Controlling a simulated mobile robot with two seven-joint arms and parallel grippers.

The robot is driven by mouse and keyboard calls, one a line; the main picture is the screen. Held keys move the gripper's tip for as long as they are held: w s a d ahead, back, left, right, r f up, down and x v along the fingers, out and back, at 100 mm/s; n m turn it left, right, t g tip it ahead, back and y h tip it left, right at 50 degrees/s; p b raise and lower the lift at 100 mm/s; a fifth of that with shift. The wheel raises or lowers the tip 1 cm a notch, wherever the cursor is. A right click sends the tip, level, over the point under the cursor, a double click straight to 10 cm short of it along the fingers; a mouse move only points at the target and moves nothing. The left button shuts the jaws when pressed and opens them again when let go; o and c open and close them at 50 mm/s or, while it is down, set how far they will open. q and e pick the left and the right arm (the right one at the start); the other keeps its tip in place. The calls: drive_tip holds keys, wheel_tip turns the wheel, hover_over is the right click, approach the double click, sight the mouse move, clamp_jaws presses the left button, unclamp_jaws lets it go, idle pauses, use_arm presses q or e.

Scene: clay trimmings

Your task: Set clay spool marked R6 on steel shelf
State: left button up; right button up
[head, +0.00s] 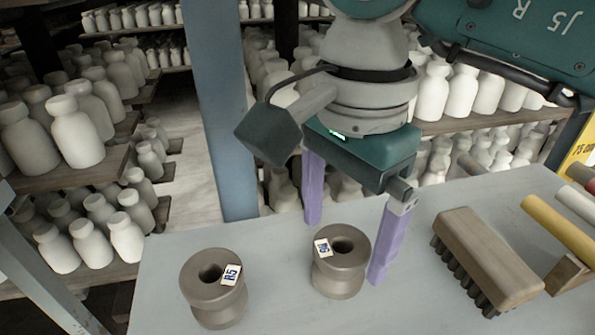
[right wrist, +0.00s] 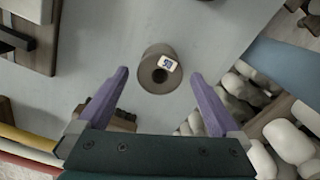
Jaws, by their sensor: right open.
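Two brown clay spools stand upright on the grey tabletop (head: 270,262). The left spool (head: 214,299) has a label reading R5. The right spool (head: 341,277) has a label turned nearly upside down that looks like R6, though it is small. My right gripper (head: 347,252) is open, its purple fingers at the far and right sides of this right spool. In the right wrist view, a labelled spool (right wrist: 150,84) lies ahead between the open fingertips (right wrist: 160,76), with gaps on both sides. I cannot make out which surface is the steel shelf. My left gripper is not in view.
A brush (head: 490,255) with dark bristles lies right of the spools. A yellow-handled tool (head: 560,228) and other rods rest at the right edge. A blue-grey post (head: 220,110) rises behind the table. Wooden racks (head: 90,172) of pale bottles stand behind and left.

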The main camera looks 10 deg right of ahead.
sight(342, 244)
wheel_tip(342, 244, up, 9)
drive_tip(key=shift+f, duration=0.2)
idle(0.4)
